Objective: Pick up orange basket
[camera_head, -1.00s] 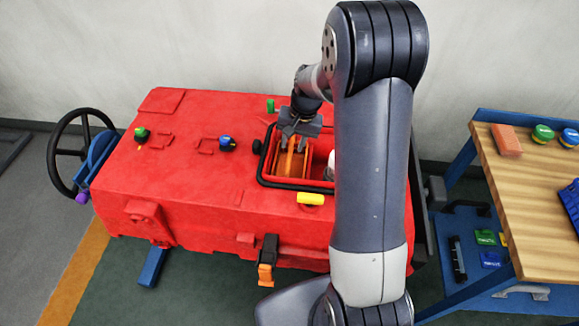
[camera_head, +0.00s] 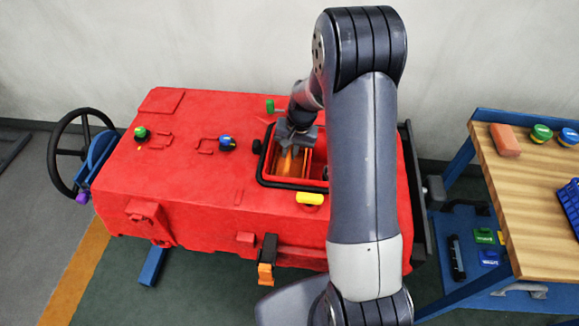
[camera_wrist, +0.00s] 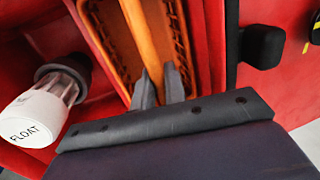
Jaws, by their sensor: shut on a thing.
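The orange basket (camera_head: 287,166) sits inside the black-rimmed opening in the top of the red tank body (camera_head: 190,170). In the wrist view the basket (camera_wrist: 106,28) has a perforated side wall and a flat orange bar (camera_wrist: 146,38) running along its middle. My gripper (camera_head: 292,146) reaches down into the opening from above. In the wrist view my gripper's two grey fingers (camera_wrist: 160,84) are closed on the orange bar. Part of the basket is hidden by my gripper, and its bottom is not visible.
A white part marked FLOAT (camera_wrist: 32,118) stands beside the basket in the opening. A black knob (camera_wrist: 262,46) is just outside the rim. A yellow part (camera_head: 310,198) sits at the front rim. A wooden-topped workbench (camera_head: 520,180) stands at the right.

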